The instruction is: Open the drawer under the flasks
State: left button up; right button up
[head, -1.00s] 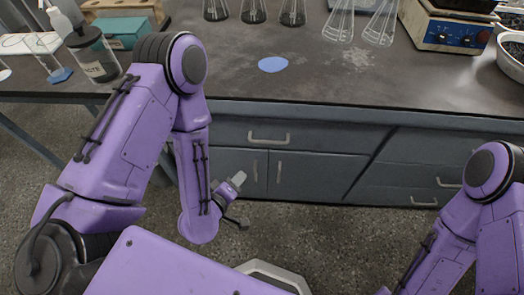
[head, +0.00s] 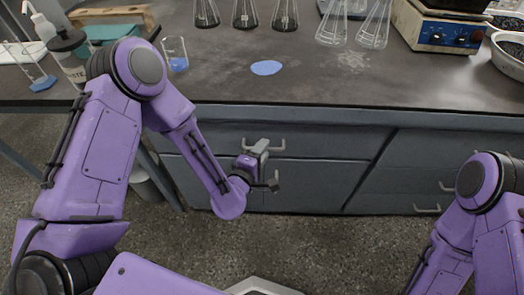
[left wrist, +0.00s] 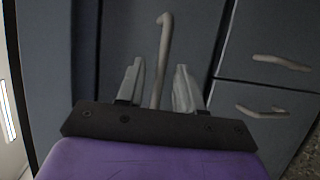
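The drawer (head: 310,144) is the wide grey front under the worktop, below the flasks (head: 245,14). It looks shut. Its bar handle (head: 278,145) is partly hidden by my left gripper (head: 262,150). In the left wrist view the same handle (left wrist: 164,40) runs upright between the two fingers of the left gripper (left wrist: 158,85). The fingers are apart, one on each side of the bar, with gaps showing; I see no clear contact. My right gripper is out of view; only part of that arm shows at lower right.
More drawers (head: 425,170) are to the right. A beaker (head: 175,55) and a blue disc (head: 266,67) are on the worktop. A bin (head: 150,187) stands below at left.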

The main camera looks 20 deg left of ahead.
pick_arm(q)
grip_shut()
dwell(1.4)
